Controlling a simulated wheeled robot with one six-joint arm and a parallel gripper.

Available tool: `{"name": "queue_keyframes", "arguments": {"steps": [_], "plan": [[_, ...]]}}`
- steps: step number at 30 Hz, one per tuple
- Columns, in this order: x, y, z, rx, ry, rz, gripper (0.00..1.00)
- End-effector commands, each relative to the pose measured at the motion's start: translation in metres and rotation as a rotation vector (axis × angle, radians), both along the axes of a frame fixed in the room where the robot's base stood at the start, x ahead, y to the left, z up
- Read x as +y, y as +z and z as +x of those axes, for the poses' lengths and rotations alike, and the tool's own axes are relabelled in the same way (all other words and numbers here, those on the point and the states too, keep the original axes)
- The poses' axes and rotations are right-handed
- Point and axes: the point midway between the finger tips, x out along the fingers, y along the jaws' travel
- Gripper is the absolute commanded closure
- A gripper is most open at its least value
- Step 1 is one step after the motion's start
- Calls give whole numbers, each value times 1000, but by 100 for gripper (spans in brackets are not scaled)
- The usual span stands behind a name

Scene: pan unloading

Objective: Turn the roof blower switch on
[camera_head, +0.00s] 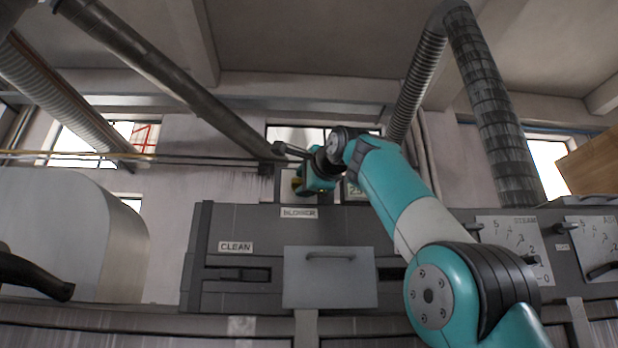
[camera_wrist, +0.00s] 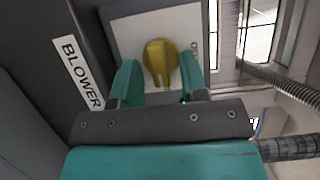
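The roof blower switch is a yellow rotary knob (camera_wrist: 160,62) on a pale plate (camera_wrist: 125,36), seen in the wrist view above the "BLOWER" label (camera_wrist: 78,73). My gripper (camera_wrist: 159,74) is open, with one teal finger on each side of the knob. Gaps show between the fingers and the knob, and I cannot tell how deep the fingertips reach. In the head view my gripper (camera_head: 303,183) is at the plate just above the "BLOWER" label (camera_head: 299,212). There a little of the yellow knob (camera_head: 297,184) shows, the rest hidden by the gripper.
Below the label are a grey panel with a handle (camera_head: 330,278) and a "CLEAN" label (camera_head: 235,247). Dial plates (camera_head: 514,245) stand at the right beside a cardboard box (camera_head: 592,165). Overhead ducts (camera_head: 490,110) run near my arm. A rounded metal casing (camera_head: 60,230) is at the left.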

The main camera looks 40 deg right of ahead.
Motion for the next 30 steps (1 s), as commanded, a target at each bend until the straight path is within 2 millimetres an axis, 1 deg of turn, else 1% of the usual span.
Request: {"name": "queue_keyframes", "arguments": {"steps": [2,5,8,15,17,18,21,30], "plan": [[1,-1,-6,-2,-1,0,60],[4,-1,-19,-4,-1,-2,60],[8,-2,-41,-4,-2,-3,60],[21,2,-104,-3,-7,-3,60],[25,1,-119,-1,-6,-3,60],[24,5,-125,-2,-9,-3,60],[29,4,-142,-1,-7,-1,60],[33,3,-163,-3,-4,-5,60]]}}
